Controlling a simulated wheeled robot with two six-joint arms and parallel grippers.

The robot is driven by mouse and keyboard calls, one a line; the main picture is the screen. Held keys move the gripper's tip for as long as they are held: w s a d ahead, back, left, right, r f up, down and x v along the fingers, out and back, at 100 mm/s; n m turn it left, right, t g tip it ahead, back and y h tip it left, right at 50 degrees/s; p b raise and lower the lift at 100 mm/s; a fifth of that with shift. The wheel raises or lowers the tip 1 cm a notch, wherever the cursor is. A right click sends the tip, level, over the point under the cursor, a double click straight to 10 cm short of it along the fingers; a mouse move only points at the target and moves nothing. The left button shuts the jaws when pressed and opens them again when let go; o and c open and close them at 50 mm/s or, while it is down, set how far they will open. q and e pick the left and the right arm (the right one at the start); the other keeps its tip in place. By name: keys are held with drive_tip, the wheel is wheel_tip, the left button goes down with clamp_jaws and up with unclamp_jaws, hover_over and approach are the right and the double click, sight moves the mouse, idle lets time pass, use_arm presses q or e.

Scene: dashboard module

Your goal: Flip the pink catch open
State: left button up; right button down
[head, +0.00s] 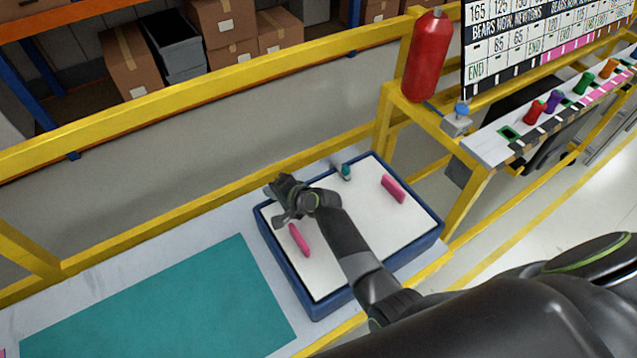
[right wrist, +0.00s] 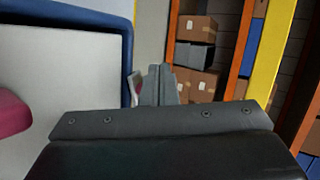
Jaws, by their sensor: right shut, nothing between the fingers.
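A white panel in a blue-rimmed tray (head: 340,298) carries two pink bars. One pink bar (head: 299,240) lies slanted at the panel's left side, and the other pink bar (head: 393,189) is near its right edge. I cannot tell which is the catch. My right gripper (head: 281,219) is at the panel's left edge, just beyond the left bar, with its fingers shut and empty. In the right wrist view the shut fingers (right wrist: 158,86) show with a pink sliver (right wrist: 138,88) beside them, and a pink part (right wrist: 12,114) shows at the left edge. My left gripper is not in view.
A small teal-and-metal fitting (head: 345,171) sits at the panel's back edge. A teal mat (head: 165,305) lies on the table left of the tray. A yellow rail (head: 200,88) runs behind, and a red extinguisher (head: 427,57) stands at the back right.

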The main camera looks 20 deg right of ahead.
idle(0.4)
drive_tip(key=v, duration=1.7)
drive_tip(key=shift+s+d+r, duration=0.1)
drive_tip(key=shift+r, duration=0.05)
